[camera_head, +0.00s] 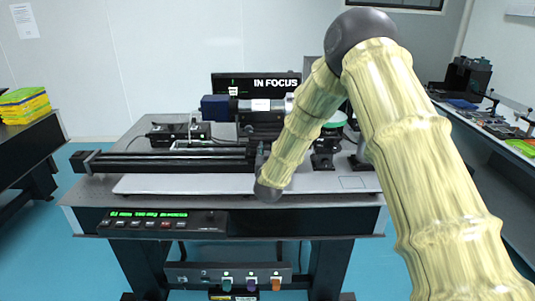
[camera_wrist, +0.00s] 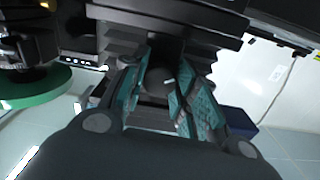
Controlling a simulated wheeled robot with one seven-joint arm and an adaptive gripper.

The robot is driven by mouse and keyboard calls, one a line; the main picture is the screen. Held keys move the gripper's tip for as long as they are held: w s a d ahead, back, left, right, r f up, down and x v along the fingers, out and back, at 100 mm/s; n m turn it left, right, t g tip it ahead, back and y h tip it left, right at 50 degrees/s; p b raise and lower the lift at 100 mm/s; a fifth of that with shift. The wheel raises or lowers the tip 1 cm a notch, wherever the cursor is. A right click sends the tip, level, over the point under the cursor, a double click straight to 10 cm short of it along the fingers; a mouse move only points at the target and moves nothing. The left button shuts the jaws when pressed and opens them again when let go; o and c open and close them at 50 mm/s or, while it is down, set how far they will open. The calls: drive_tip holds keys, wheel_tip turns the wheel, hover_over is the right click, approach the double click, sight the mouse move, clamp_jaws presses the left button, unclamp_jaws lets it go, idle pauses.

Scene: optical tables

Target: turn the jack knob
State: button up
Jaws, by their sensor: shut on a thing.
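My gripper (camera_wrist: 163,92) fills the middle of the wrist view, its two teal-padded fingers on either side of a dark round jack knob (camera_wrist: 157,80). The fingers are shut on the knob, which carries a small pale mark. The knob's lower part is hidden by the gripper. Dark stepped jack parts (camera_wrist: 160,33) lie just beyond it. In the head view, my gripper (camera_head: 262,157) is small and dark beside the stage on the table, and my arm partly hides this area. The knob cannot be made out there.
The optical table (camera_head: 85,205) carries a long black rail (camera_head: 170,160) and a control box (camera_head: 162,223) at its front. A monitor (camera_head: 256,84) behind reads "IN FOCUS". A green disc (camera_wrist: 38,104) is close at left in the wrist view. Blue floor lies left of the table.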

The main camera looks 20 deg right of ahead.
drive_tip(key=o, duration=1)
drive_tip(key=shift+s, duration=0.1)
drive_tip(key=v, duration=1.1)
drive_tip(key=shift+s, duration=0.4)
drive_tip(key=shift+a, duration=0.15)
